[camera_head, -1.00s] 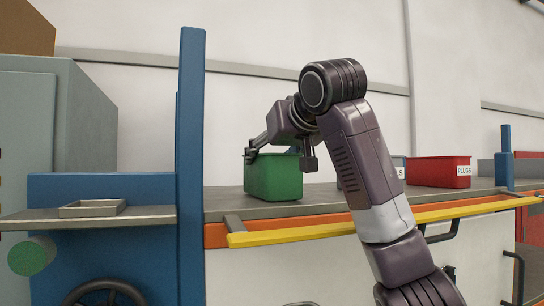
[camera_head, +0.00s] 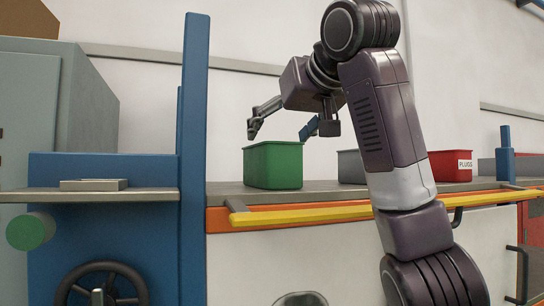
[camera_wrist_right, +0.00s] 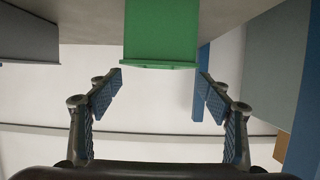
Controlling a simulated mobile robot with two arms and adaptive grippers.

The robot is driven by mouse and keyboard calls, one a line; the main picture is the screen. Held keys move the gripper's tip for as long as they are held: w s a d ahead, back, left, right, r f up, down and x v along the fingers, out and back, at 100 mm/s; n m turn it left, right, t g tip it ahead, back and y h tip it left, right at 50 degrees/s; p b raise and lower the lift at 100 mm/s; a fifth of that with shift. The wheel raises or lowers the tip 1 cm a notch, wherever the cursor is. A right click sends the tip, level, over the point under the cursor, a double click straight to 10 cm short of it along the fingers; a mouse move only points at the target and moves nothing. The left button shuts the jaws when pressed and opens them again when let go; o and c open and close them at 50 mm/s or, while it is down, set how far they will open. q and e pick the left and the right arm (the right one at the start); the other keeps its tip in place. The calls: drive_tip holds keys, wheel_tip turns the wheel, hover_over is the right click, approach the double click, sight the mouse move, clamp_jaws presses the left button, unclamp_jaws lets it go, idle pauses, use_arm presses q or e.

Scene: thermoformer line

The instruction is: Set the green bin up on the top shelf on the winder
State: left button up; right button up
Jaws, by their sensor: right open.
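The green bin (camera_head: 273,166) stands upright on the grey shelf (camera_head: 225,194), right of the blue post. My right gripper (camera_head: 280,131) is open and empty, just above the bin with its fingers apart and clear of the rim. In the right wrist view the bin (camera_wrist_right: 161,32) is at the top centre, beyond the open fingertips (camera_wrist_right: 160,84), with no contact visible. My left gripper is not in view.
A grey bin (camera_head: 350,166), partly behind my right arm, and a red bin (camera_head: 450,166) labelled PLUGS stand farther right on the shelf. A yellow rail (camera_head: 300,215) runs along its front. A blue post (camera_head: 193,150) rises at left, beside a ledge with a small tray (camera_head: 93,185).

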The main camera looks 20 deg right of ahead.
drive_tip(key=b+v, duration=0.1)
drive_tip(key=v, duration=0.4)
drive_tip(key=shift+s+d, duration=0.1)
idle(0.4)
